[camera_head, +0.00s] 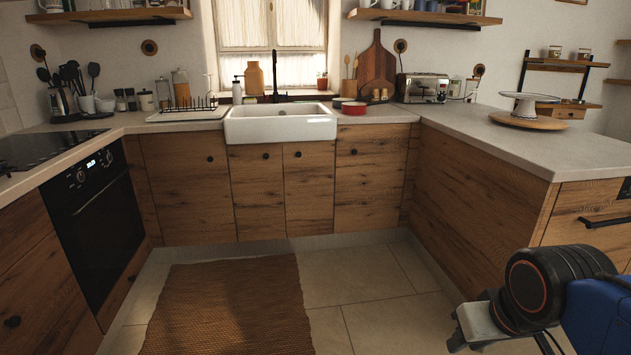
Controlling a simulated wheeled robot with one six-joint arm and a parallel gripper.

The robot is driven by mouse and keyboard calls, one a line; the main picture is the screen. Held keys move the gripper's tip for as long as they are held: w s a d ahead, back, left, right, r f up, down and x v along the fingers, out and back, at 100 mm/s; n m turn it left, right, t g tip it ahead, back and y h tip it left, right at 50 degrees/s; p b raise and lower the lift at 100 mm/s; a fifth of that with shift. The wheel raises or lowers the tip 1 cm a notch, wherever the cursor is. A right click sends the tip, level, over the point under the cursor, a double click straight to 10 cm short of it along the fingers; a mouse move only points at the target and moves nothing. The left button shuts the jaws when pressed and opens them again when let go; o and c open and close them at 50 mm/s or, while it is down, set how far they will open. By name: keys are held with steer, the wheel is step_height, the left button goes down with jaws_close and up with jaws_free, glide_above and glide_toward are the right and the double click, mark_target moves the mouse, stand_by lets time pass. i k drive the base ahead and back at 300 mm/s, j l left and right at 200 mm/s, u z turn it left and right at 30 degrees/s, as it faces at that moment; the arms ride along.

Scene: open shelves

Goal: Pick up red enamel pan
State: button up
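A small round red pan (354,108) sits on the back counter (385,113), just right of the white sink (281,124). Its side is red and its inside looks pale. No handle can be made out at this size. Part of my arm (540,290), with a black joint, a blue link and a grey bracket, shows at the bottom right, far in front of the pan. My gripper's fingers do not show.
A cutting board (376,65) and a toaster (423,88) stand behind and right of the pan. The right counter (575,149) holds a cake stand (527,103). An oven (98,215) is at left. A rug (230,310) lies on open floor.

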mark_target(351, 108)
steer(key=i, duration=1.65)
